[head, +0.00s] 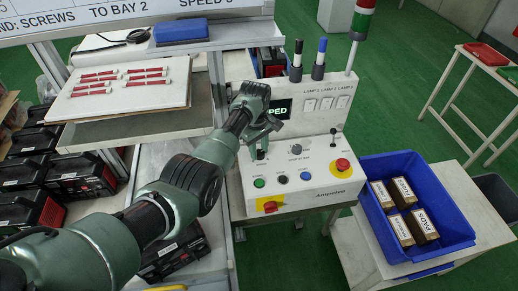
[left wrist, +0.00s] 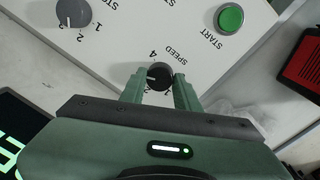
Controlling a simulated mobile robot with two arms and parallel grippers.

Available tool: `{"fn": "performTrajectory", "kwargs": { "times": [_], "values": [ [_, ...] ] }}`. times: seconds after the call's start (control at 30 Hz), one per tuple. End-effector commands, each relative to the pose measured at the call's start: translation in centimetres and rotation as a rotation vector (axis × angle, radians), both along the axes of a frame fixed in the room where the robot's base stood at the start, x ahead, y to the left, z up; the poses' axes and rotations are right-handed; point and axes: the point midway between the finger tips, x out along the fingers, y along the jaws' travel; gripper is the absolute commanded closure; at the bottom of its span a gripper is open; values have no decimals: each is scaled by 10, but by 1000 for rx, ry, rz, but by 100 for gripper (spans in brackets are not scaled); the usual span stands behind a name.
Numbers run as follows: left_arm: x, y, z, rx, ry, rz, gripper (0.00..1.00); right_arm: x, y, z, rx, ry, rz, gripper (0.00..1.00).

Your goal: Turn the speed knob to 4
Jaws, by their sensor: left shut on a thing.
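The black speed knob (left wrist: 160,76) sits on the white control panel (left wrist: 150,22), under the label SPEED. In the left wrist view a 4 is printed above it and a 2 below left. Its white mark points left, seemingly between the 2 and the 4. My left gripper (left wrist: 160,84) is shut on the knob, with one green finger on each side. In the head view my left gripper (head: 261,147) reaches down to the left part of the panel and mostly hides the knob. My right gripper is not in view.
Close by are a grey knob (head: 296,149), a green start button (head: 259,183), and a red stop button (head: 343,165) on yellow. The display (head: 278,109) is partly covered by my arm. A blue bin (head: 446,228) with boxes stands right.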

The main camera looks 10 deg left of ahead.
Motion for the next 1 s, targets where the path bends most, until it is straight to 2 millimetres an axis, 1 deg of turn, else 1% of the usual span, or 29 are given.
{"fn": "performTrajectory", "kwargs": {
  "times": [0.37, 0.7, 1.0],
  "values": [
    [1, 1, 1, 2, 0, -311, 100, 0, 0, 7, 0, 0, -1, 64],
    [2, 1, 0, 1, -1, -626, 100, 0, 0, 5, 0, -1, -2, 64],
    [3, 0, 0, 3, -1, -840, 100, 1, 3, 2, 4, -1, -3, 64]
  ]
}}
